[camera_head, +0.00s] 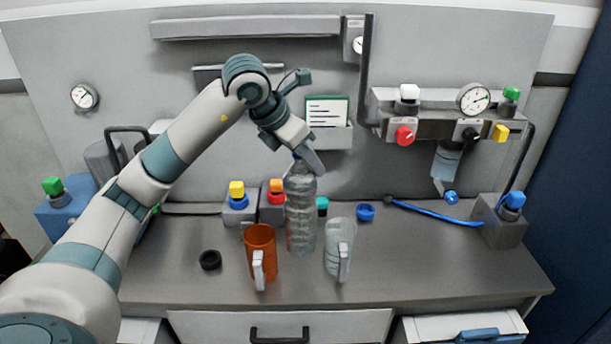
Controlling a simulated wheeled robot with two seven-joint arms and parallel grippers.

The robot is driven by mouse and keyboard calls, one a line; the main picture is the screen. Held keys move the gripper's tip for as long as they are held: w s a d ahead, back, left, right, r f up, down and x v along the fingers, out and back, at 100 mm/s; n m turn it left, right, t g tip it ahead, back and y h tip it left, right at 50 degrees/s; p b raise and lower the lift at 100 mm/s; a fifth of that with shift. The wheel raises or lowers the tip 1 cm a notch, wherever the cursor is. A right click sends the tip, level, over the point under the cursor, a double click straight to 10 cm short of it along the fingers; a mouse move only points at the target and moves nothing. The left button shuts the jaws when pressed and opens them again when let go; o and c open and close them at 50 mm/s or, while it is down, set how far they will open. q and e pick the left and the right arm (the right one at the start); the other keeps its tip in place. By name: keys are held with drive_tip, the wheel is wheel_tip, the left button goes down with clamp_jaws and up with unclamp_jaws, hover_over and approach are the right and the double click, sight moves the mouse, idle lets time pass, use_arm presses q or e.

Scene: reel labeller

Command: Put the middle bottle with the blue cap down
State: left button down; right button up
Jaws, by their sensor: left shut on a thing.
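A tall clear bottle (301,212) stands upright in the middle of the grey counter, between an orange mug and a clear mug. My left gripper (305,156) is at its top, shut on the cap and neck area. Only a small bit of blue shows there, as the fingers hide most of the cap. The bottle's base appears at counter level; I cannot tell whether it touches the surface. My right gripper is not in view.
The orange mug (262,250) stands close on the left and the clear mug (339,245) close on the right. A black ring (210,260) and a blue ring (366,212) lie on the counter (430,270). Button boxes stand behind. The counter's right front is clear.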

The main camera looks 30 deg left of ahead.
sight(309, 194)
use_arm(q)
drive_tip(key=shift+f+p, duration=0.75)
drive_tip(key=shift+f, duration=1.6)
drive_tip(key=shift+f+p, duration=0.6)
drive_tip(key=shift+f, duration=1.55)
